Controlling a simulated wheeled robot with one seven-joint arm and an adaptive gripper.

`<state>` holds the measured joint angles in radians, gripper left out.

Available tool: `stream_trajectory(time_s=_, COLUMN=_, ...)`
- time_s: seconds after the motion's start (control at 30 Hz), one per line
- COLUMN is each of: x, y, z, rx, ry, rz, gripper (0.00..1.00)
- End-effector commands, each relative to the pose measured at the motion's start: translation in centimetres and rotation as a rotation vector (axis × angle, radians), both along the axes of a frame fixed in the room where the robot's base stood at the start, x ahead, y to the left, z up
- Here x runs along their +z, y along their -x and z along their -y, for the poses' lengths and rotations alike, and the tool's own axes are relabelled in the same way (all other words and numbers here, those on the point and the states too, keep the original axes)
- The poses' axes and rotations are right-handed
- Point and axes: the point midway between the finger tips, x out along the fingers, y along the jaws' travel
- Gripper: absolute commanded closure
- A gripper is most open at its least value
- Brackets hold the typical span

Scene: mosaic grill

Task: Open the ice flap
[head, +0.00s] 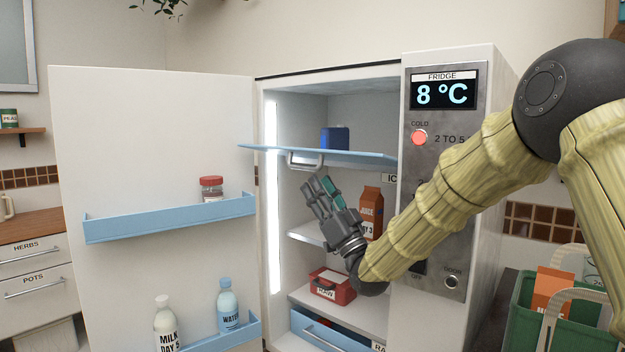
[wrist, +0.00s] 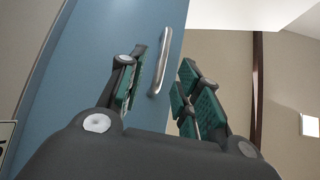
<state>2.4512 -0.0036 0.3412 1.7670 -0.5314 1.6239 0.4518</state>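The ice flap (head: 345,156) is a light blue panel at the top of the fridge interior. It stands folded out, close to level, and the compartment above it is open to view. Its silver handle (head: 305,161) hangs from the underside near the front left. My gripper (head: 323,184) is below the flap, pointing up, with its fingertips just below and right of the handle. In the wrist view, the blue flap (wrist: 85,70) fills the left, and the handle (wrist: 160,62) shows between the spread green-padded fingers (wrist: 164,68). The gripper is open and appears empty, apart from the handle.
A blue box (head: 335,138) sits in the ice compartment. A juice carton (head: 371,210) stands close beside my gripper on the shelf. A red container (head: 332,286) is lower down. The fridge door (head: 150,130) stands wide open at left; the control panel (head: 440,190) is at right.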

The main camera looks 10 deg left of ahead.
Motion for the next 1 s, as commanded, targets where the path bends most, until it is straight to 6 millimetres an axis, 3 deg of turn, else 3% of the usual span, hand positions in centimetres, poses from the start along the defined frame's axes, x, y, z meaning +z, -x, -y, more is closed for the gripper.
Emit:
stream_trajectory(time_s=0.2, x=-2.9, y=1.9, z=2.2, rx=-0.002, ry=0.000, rz=-0.003, gripper=0.66)
stream_trajectory(time_s=0.4, x=-4.5, y=3.1, z=3.4, rx=-0.001, ry=0.000, rz=-0.002, gripper=0.66)
stream_trajectory(time_s=1.0, x=-5.1, y=3.6, z=3.9, rx=-0.001, ry=0.000, rz=0.000, gripper=0.66)
